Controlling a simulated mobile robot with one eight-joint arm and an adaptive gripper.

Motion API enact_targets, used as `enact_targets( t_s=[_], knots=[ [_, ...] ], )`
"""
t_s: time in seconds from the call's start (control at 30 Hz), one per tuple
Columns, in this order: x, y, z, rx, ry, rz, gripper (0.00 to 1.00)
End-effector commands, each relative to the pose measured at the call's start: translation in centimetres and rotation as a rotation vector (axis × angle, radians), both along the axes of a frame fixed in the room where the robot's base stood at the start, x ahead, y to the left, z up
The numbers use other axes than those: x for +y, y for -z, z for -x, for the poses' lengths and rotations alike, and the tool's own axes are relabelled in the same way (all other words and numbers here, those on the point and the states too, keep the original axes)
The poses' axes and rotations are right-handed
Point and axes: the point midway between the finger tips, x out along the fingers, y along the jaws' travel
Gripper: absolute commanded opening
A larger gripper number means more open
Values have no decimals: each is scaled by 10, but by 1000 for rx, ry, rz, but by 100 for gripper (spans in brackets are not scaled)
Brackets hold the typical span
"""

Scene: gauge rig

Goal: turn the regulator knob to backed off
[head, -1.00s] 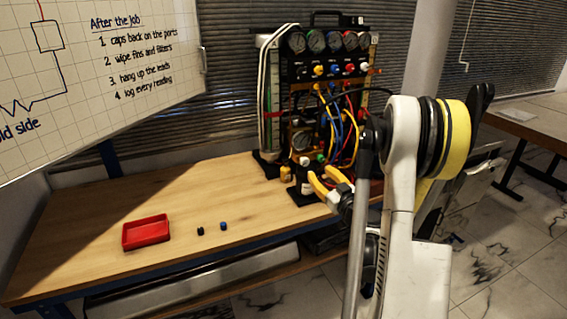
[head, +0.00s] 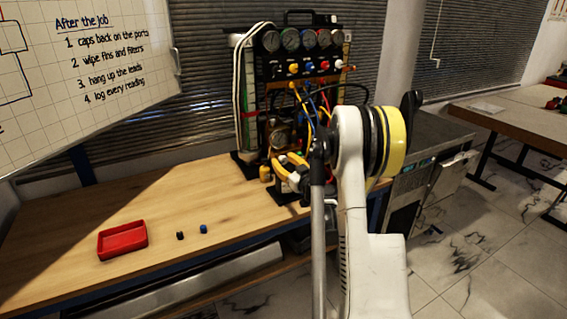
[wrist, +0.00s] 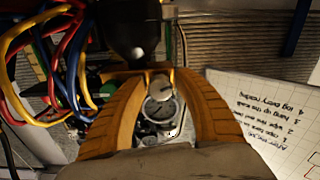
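My gripper (wrist: 162,76) has two ribbed orange-yellow fingers that curve inward in the wrist view. Between their tips is a small pale round knob (wrist: 160,83), which looks like the regulator knob. The tips stand close on both sides of it; I cannot tell whether they touch it. A round gauge (wrist: 160,108) with a pale dial sits just behind, between the fingers. In the head view my gripper (head: 283,166) is at the lower front of the gauge rig, and the same small gauge (head: 281,138) shows above it. The knob and its setting cannot be read there.
The gauge rig (head: 301,57) carries several gauges, coloured knobs and hoses. Hoses (wrist: 50,50) crowd the left of the wrist view, and a black cylinder (wrist: 135,30) stands beside the fingertips. A red tray (head: 123,240) and two small caps lie on the bench's clear left part.

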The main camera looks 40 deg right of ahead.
Motion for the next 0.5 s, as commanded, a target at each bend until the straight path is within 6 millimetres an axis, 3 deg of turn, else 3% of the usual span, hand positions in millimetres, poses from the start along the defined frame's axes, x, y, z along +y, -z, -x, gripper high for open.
enact_targets(
  t_s=[0.1, 0.13, 0.23, 0.5],
  knots=[
    [0, 0, 0, 0, 0, 0, 37],
    [0, 0, 0, 0, 0, 0, 33],
    [0, 0, 0, 0, 0, 0, 2],
    [0, 0, 0, 3, 0, 12, 0]
  ],
)
